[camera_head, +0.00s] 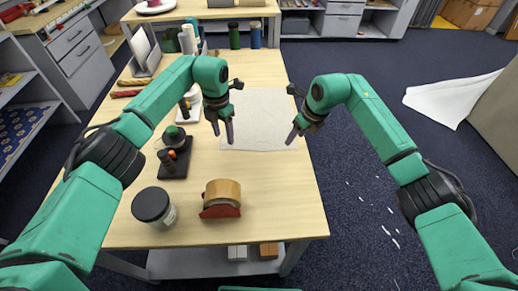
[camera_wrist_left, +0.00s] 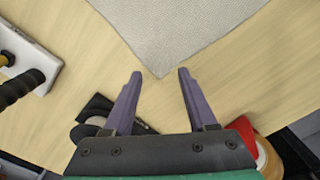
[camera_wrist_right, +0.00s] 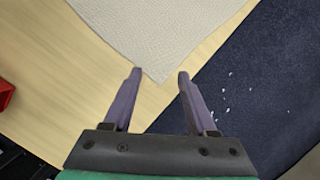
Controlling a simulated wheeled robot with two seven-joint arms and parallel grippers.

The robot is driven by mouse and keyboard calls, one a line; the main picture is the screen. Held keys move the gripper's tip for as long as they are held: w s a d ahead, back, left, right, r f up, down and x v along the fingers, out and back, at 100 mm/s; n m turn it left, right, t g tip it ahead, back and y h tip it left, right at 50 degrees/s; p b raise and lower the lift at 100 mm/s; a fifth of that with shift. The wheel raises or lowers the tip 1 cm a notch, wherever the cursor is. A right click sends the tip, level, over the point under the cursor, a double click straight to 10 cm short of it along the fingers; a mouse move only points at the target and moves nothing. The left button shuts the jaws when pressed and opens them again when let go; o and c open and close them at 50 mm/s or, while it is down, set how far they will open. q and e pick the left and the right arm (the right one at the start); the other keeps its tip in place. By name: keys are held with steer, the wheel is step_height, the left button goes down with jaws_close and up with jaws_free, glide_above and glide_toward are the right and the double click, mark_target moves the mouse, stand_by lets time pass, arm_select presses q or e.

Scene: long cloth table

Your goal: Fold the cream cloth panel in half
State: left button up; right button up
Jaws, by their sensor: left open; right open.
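The cream cloth panel (camera_head: 262,118) lies flat and unfolded on the wooden table, in the middle of the head view. My left gripper (camera_head: 223,138) is open above its near left corner. In the left wrist view that corner of the cloth (camera_wrist_left: 180,35) points in between the fingertips of the gripper (camera_wrist_left: 160,74). My right gripper (camera_head: 295,138) is open above the near right corner, close to the table's right edge. In the right wrist view this corner of the cloth (camera_wrist_right: 160,35) points in between the fingertips of the gripper (camera_wrist_right: 158,74). Neither gripper holds anything.
A tape roll on a red holder (camera_head: 221,197) and a dark-lidded jar (camera_head: 154,207) stand near the table's front. A black stand (camera_head: 174,160) and white items are left of the cloth. Spools (camera_head: 234,36) stand behind it. The table top (camera_head: 285,185) is bare nearer the front right.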

mark_target(225, 144)
arm_select(q)
steer(key=f, duration=0.1)
steer(key=w+f, duration=0.1)
steer(key=f, duration=0.1)
steer(key=shift+w, duration=0.1)
arm_select(e)
steer(key=f, duration=0.1)
steer(key=w+f, duration=0.1)
steer(key=f, duration=0.1)
steer(key=shift+w, duration=0.1)
arm_select(q)
steer(key=shift+s+r, duration=0.25)
steer(key=shift+s, duration=0.05)
arm_select(e)
steer(key=shift+s+r, duration=0.25)
arm_select(q)
steer(key=shift+f+b, duration=0.25)
steer(key=shift+b, duration=0.1)
arm_select(e)
steer(key=shift+s+f, duration=0.1)
steer(key=shift+f, duration=0.15)
arm_select(q)
steer(key=shift+a, duration=0.1)
jaws_close()
arm_select(e)
jaws_close()
